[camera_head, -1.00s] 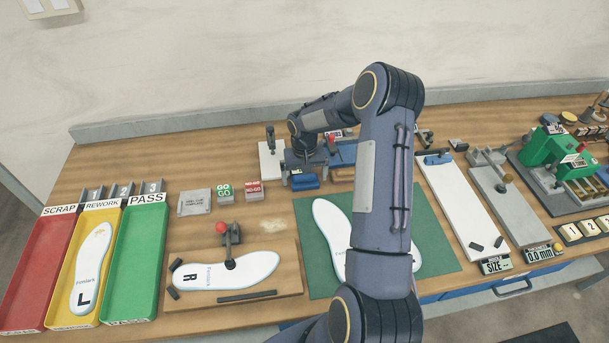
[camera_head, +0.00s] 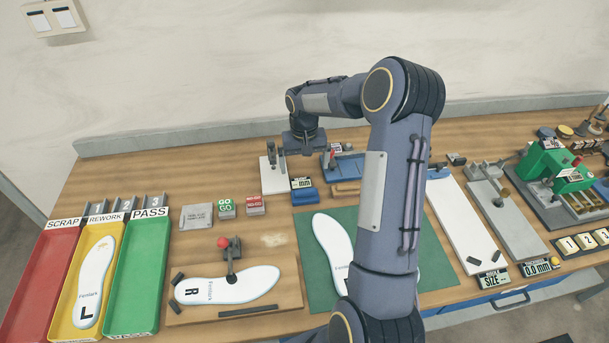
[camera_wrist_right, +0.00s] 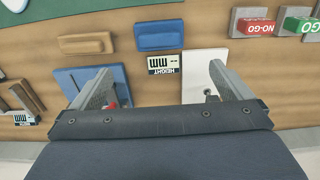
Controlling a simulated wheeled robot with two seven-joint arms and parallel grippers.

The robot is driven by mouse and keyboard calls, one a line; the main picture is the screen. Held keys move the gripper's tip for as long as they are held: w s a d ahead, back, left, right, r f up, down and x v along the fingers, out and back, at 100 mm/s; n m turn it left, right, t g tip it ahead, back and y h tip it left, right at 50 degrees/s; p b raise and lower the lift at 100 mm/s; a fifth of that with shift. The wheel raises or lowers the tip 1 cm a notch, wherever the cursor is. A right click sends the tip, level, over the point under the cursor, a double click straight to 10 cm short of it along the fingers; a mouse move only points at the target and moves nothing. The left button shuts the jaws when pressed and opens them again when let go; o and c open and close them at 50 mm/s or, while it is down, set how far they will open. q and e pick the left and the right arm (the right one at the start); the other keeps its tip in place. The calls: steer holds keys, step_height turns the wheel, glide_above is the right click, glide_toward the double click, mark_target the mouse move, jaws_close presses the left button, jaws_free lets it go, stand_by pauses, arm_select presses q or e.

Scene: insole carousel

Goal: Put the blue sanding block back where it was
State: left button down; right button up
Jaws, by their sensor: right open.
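The blue sanding block (camera_head: 305,194) lies flat on the wooden bench, just in front of the small height display (camera_head: 301,183). In the right wrist view the block (camera_wrist_right: 160,37) lies beyond my fingertips, apart from them. My right gripper (camera_head: 303,149) is raised above the back of the bench, behind the block. Its two fingers (camera_wrist_right: 162,82) are wide apart with nothing between them. My left gripper is out of view.
A tan block (camera_head: 346,189) lies right of the blue one. A white plate (camera_head: 272,176) and a blue fixture (camera_head: 346,165) stand behind. NO-GO (camera_head: 254,206) and GO blocks (camera_head: 226,208) are left; the green mat (camera_head: 303,255) is in front.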

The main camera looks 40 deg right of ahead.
steer(key=s+a+r+n+t, duration=0.2)
steer(key=s+a+r, duration=0.7)
steer(key=r, duration=0.4)
steer(key=s+a+n+t+y, duration=0.1)
steer(key=s+a+y, duration=0.1)
steer(key=s+a, duration=0.4)
steer(key=s+a+n+t+y, duration=0.1)
steer(key=s+a, duration=0.4)
steer(key=s, duration=0.6)
steer(key=shift+a+r+t+y, duration=0.35)
steer(key=shift+a+t+y, duration=0.05)
steer(key=shift+t, duration=0.4)
